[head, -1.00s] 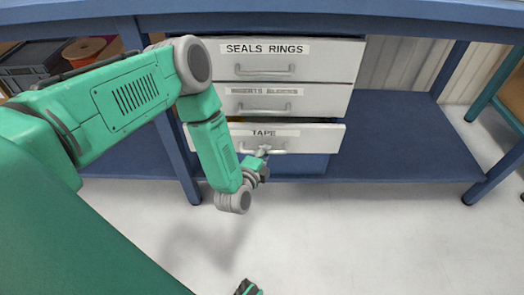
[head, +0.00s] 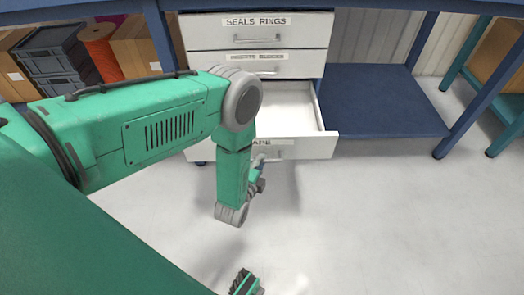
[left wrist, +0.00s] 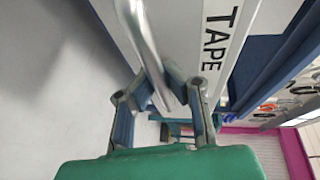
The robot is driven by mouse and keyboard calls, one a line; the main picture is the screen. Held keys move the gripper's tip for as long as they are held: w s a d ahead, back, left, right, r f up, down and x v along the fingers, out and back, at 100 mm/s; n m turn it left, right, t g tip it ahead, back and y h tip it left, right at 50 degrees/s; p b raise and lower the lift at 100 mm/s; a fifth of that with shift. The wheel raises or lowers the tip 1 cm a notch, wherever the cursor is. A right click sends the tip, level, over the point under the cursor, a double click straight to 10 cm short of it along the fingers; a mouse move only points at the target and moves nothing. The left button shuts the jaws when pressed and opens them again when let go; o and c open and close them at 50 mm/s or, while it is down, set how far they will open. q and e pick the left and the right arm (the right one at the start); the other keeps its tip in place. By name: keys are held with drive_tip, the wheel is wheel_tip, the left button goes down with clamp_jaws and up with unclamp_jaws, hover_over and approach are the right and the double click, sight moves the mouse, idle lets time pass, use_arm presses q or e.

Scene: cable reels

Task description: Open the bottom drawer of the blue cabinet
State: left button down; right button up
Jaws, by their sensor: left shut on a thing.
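The blue cabinet (head: 365,105) has a stack of white drawers. The bottom drawer (head: 310,148), labelled TAPE, stands pulled out, and its empty-looking white inside shows. The upper two drawers, SEALS RINGS (head: 300,35) and the one below it (head: 305,66), are shut. My left gripper (head: 258,168) is at the bottom drawer's front, mostly behind my own wrist. In the left wrist view its two fingers (left wrist: 165,105) are closed around the drawer's metal bar handle (left wrist: 148,50), beside the TAPE label (left wrist: 218,40). Part of my right gripper (head: 245,284) shows at the lower edge; its jaws are unclear.
Dark crates (head: 55,55), an orange reel (head: 103,52) and cardboard boxes (head: 135,45) stand at the back left. A teal-framed rack (head: 500,75) stands at the right. The pale floor (head: 380,220) before the cabinet is clear.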

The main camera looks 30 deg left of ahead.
use_arm(q)
drive_tip(key=shift+s+d+f+p, duration=0.15)
drive_tip(key=shift+s+d, duration=0.1)
drive_tip(key=shift+s, duration=0.45)
drive_tip(key=shift+s+d+p, duration=0.15)
drive_tip(key=shift+s+d, duration=0.05)
drive_tip(key=shift+s, duration=0.5)
drive_tip(key=c, duration=1.6)
unclamp_jaws()
drive_tip(key=shift+w, duration=0.1)
drive_tip(key=v, duration=1.2)
drive_tip(key=shift+a, duration=0.1)
drive_tip(key=shift+w, duration=0.1)
